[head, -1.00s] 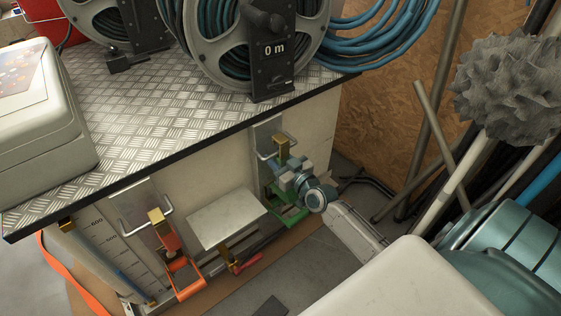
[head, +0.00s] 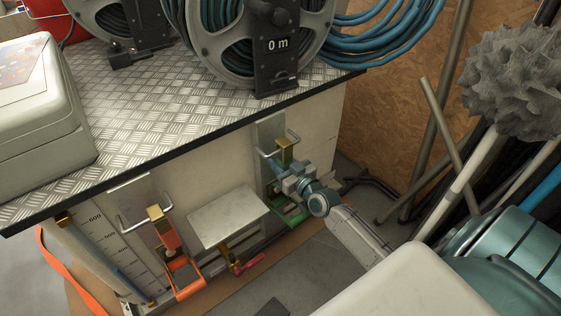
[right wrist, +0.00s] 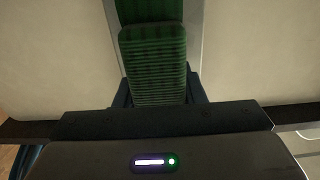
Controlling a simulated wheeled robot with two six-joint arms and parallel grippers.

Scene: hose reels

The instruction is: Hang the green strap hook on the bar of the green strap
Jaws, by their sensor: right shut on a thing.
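The green strap hook (head: 284,144) has a brass top, which shows in the head view on the front of the bench at right. Its green ribbed body (right wrist: 155,60) fills the middle of the right wrist view. My right gripper (head: 289,184) is shut on this body. The thin metal bar (head: 264,155) of the green strap is beside the brass top, against an upright metal plate. I cannot tell whether hook and bar touch. A green loop (head: 290,214) shows below my gripper, partly hidden by it. My left gripper is not in view.
To the left, an orange strap hook (head: 166,236) has its own bar and plate. A grey shelf plate (head: 228,217) sits between the two straps. The bench top (head: 160,110) overhangs above, with hose reels (head: 255,45). Pipes (head: 440,150) lean at right.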

